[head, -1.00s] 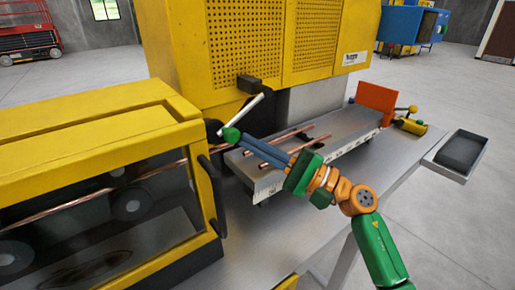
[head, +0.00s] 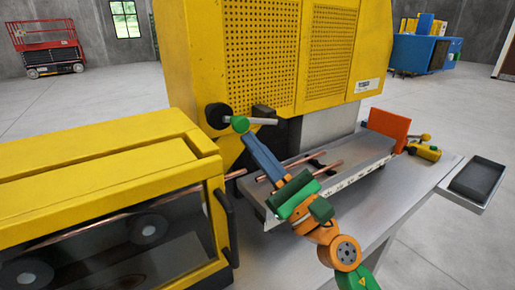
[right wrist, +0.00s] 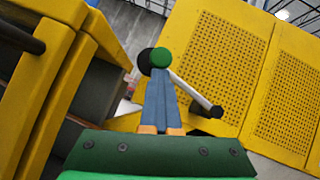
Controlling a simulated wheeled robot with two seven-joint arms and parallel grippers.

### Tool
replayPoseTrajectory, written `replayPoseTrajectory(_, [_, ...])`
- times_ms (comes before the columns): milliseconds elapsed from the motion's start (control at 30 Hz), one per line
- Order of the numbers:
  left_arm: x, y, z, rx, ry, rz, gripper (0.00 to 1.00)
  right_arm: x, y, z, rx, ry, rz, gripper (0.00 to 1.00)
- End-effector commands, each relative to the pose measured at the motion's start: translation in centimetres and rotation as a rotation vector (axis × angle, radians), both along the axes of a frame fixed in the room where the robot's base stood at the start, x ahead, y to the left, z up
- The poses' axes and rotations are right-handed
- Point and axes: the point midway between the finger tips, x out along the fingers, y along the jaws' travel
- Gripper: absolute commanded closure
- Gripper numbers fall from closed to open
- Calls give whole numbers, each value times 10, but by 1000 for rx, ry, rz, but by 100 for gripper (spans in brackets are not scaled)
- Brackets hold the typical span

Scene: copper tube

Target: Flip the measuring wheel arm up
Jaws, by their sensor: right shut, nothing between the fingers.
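The measuring wheel arm is a pale bar (head: 263,121) on the front of the yellow machine. It lies nearly level in the head view, its right end by a black block (head: 263,110). Its left end carries a green knob (head: 240,124) and a black wheel (head: 218,116). My right gripper (head: 248,138) is shut and empty, its blue fingers reaching up from below to the green knob. In the right wrist view the fingertips (right wrist: 159,76) meet the knob (right wrist: 161,57); whether they press on it cannot be told. My left gripper is not in view.
A yellow windowed housing (head: 110,165) stands close on the left, with a black handle (head: 224,222). Copper tubes (head: 315,172) lie over a grey tray (head: 345,178) under my right arm. An orange plate (head: 388,128) stands at the tray's far end.

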Motion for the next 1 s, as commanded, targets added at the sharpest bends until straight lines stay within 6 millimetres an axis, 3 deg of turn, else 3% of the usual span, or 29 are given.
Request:
replayPoseTrajectory(300, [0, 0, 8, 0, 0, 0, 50, 0, 0, 11, -2, -3, 2, 100])
replayPoseTrajectory(867, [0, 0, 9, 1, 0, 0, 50, 0, 0, 12, -3, -4, 2, 100])
replayPoseTrajectory(1000, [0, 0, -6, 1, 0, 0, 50, 2, -4, -1, -3, -4, 0, 100])
